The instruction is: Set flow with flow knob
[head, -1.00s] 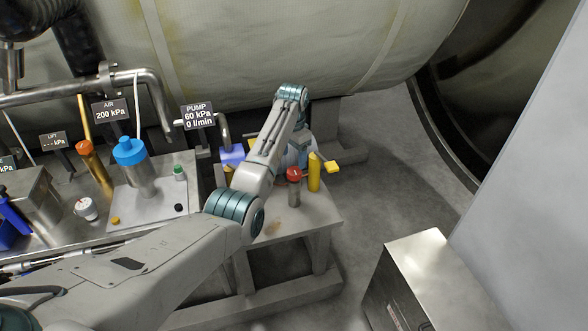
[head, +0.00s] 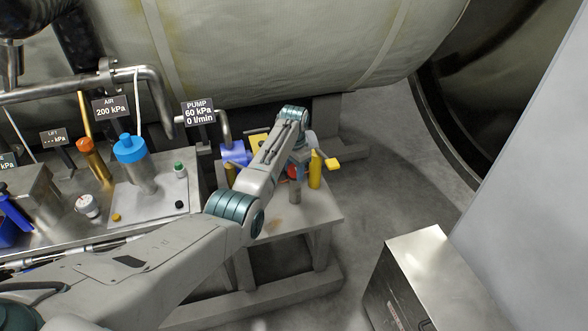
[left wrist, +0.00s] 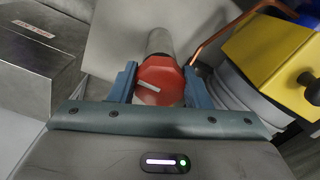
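The flow knob is a red, many-sided cap with a white pointer line, on a grey post. In the left wrist view the red knob (left wrist: 160,80) sits between the two blue fingers of my left gripper (left wrist: 160,88). One finger is on each side, very close to it; firm contact cannot be made out. In the head view the red knob (head: 293,171) is partly hidden behind my left gripper (head: 300,162). The pump sign (head: 198,112) reads 60 kPa and 0 l/min. My right gripper is not in view.
A yellow cylinder (head: 315,170) stands close to the right of the knob on the small grey table (head: 310,215). A metal box (head: 420,270) stands at the lower right. Grey floor (head: 390,180) is clear beyond the table.

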